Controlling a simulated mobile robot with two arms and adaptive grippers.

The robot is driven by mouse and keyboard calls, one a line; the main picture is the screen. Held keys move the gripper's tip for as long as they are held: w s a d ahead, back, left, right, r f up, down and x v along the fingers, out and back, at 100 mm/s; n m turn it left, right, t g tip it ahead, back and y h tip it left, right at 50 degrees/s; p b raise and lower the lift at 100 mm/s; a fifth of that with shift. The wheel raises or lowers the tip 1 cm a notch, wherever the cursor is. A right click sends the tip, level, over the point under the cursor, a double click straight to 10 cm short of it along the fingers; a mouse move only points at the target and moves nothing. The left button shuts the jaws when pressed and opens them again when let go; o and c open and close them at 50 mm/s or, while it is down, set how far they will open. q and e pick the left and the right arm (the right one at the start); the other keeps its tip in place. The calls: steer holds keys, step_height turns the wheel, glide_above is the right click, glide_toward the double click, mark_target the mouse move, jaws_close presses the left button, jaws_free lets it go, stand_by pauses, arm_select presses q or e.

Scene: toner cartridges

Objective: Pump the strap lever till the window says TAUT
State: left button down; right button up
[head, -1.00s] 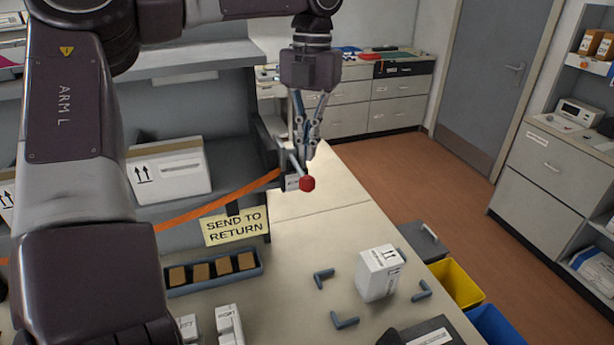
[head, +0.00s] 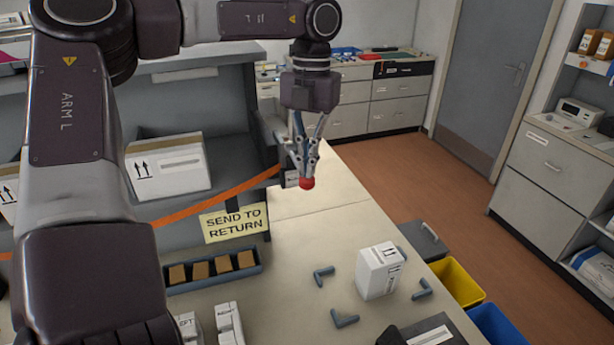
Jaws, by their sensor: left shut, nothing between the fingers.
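The strap lever's red knob (head: 307,183) shows at the right end of the orange strap (head: 218,202), by the shelf's edge. My left gripper (head: 306,172) points down with its fingers shut and empty, its tips right at or just above the knob. The fingers hide most of the lever's rod. A small white label, perhaps the window (head: 292,178), sits left of the knob; its words are too small to read. My right gripper is not in view.
A blue tray (head: 213,271) with brown blocks, a white box (head: 379,271) and blue corner brackets (head: 345,319) are on the bench. Bare bench top lies right of the sign.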

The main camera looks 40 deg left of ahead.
arm_select(q)
step_height(320, 180, down, 3)
steer(key=shift+f+b, duration=0.15)
steer(key=shift+b, duration=0.7)
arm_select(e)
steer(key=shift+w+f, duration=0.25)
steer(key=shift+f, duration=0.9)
arm_select(q)
steer(key=w+a+r+p, duration=0.1)
steer(key=w+r, duration=0.3)
steer(key=r, duration=0.9)
steer(key=shift+a+p, duration=0.35)
steer(key=shift+p, duration=0.45)
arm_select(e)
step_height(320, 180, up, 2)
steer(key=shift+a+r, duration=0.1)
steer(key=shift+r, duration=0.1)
arm_select(q)
steer(key=shift+w, duration=0.1)
